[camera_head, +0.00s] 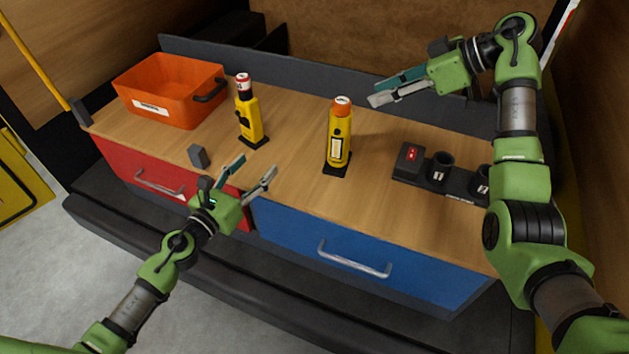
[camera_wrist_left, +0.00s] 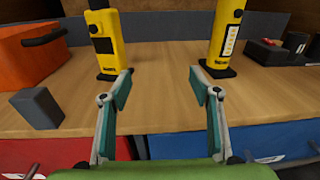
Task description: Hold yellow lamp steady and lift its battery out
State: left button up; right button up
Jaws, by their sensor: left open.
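Two upright yellow devices stand on black bases on the wooden bench. One (camera_head: 249,122) has a red-and-white cylinder (camera_head: 243,83) on top. The other (camera_head: 339,146) has an orange cap and a label. I cannot tell for certain which is the lamp. In the left wrist view, the first (camera_wrist_left: 104,40) is left of centre and the second (camera_wrist_left: 226,35) right, tops cut off. My left gripper (camera_head: 257,166) is open and empty near the front edge, short of both devices. My right gripper (camera_head: 374,94) looks open and empty, above the bench behind and right of the orange-capped device.
An orange bin (camera_head: 170,95) stands at the back left. A small grey block (camera_head: 198,156) lies near the front edge. A black charger-like unit (camera_head: 440,180) with a red-marked box and numbered round holders sits at right. Red and blue drawers face the front. Bench between the devices is clear.

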pick_arm(q)
send_near(334, 152)
jog(key=shift+t, duration=0.3)
jog(key=x, duration=1.2)
jog(key=shift+w+d+f, duration=0.2)
jog(key=shift+w+d, duration=0.05)
jog(key=shift+w, duration=0.05)
